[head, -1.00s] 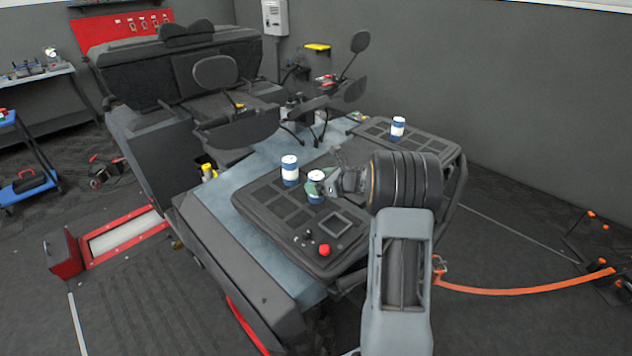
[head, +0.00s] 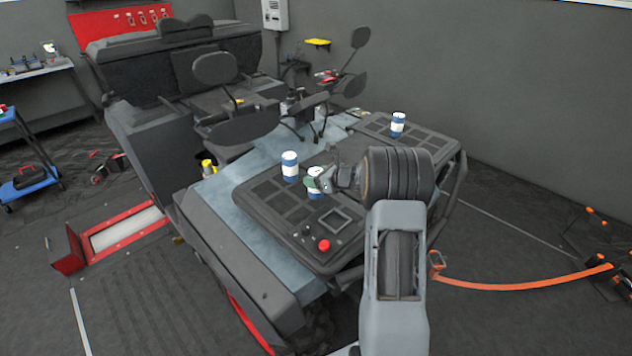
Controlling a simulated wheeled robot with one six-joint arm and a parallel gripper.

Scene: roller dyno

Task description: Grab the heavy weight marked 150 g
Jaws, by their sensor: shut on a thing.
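Three blue-and-white cylindrical weights show in the head view; any marking is too small to read. One weight (head: 315,193) is at my gripper (head: 318,183), which is shut on it and partly covers it. I cannot tell whether this weight is clear of the panel below. A second weight (head: 290,167) stands upright just to the left, apart from my gripper. A third weight (head: 398,124) stands upright farther back on the right-hand panel.
The weights are on dark gridded panels (head: 262,213) on the vehicle's front. A red button (head: 324,245) and a small screen (head: 334,220) are near the front edge. Mirrors (head: 352,85) rise behind. An orange strap (head: 520,287) lies on the floor at right.

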